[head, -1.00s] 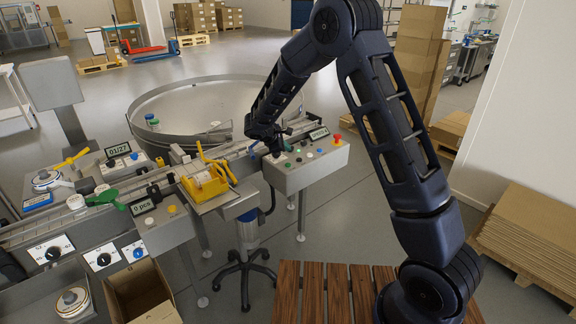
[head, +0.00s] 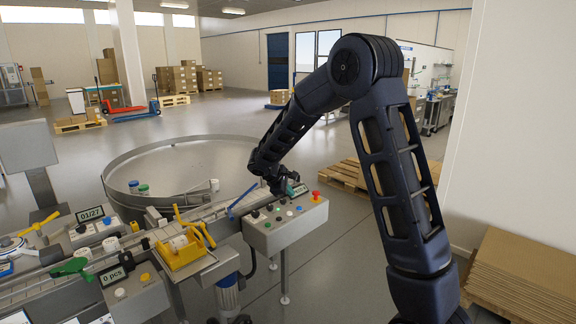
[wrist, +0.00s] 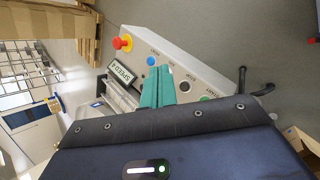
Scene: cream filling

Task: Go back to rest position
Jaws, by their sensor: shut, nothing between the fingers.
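My gripper (head: 287,189) is at the end of my dark blue arm, over the back edge of the grey control box (head: 284,235). In the wrist view its teal fingers (wrist: 156,86) are together with nothing between them. I cannot tell the exact gap to the box. The red knob (head: 315,195) is to the right of the gripper, and it also shows in the wrist view (wrist: 122,43).
Stacked cardboard (head: 525,270) stands at the right, beside a white wall (head: 515,130). Open floor (head: 335,265) lies between the box and my arm.

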